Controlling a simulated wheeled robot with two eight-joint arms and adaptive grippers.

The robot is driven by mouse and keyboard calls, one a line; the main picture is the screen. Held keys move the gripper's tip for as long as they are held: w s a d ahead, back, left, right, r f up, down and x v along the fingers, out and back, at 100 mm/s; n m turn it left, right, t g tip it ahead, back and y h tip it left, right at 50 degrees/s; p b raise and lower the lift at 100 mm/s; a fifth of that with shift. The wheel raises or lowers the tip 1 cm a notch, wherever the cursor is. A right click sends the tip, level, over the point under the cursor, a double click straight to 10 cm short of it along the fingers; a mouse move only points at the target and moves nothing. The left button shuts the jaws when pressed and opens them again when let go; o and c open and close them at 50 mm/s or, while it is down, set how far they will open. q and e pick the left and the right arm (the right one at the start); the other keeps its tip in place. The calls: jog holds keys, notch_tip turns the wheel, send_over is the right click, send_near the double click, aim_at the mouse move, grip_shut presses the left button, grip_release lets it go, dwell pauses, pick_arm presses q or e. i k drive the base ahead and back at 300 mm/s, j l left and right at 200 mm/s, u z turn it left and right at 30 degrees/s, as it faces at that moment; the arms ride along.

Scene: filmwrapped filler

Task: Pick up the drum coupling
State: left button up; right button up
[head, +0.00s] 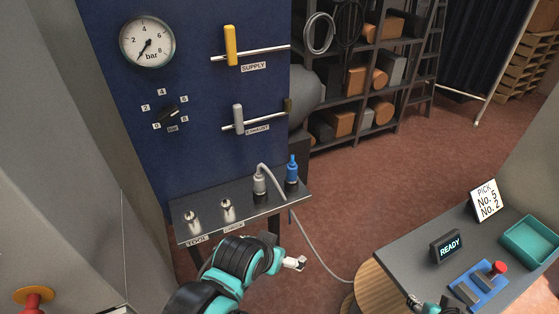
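No coupling is clearly labelled as the drum coupling. A grey coupling (259,185) with a grey hose stands upright on the dark shelf below the blue panel. A blue coupling (292,170) stands to its right. Two bare metal fittings, one at the left (193,222) and one nearer the middle (228,211), stand on the shelf behind small labels. My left gripper (297,263) is in front of and below the shelf, apart from the couplings; its opening is too small to judge. My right gripper (416,302) shows partly at the bottom edge, over the right table.
The hose (318,245) hangs from the grey coupling towards a round wooden thing (372,288) beside the right table (405,262). That table holds a READY display (446,247), a pick card (485,199), a teal tray (530,243) and a blue block (478,286). Supply and exhaust levers are on the panel.

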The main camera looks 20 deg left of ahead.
aim_at(260, 187)
jog(key=u, duration=1.35)
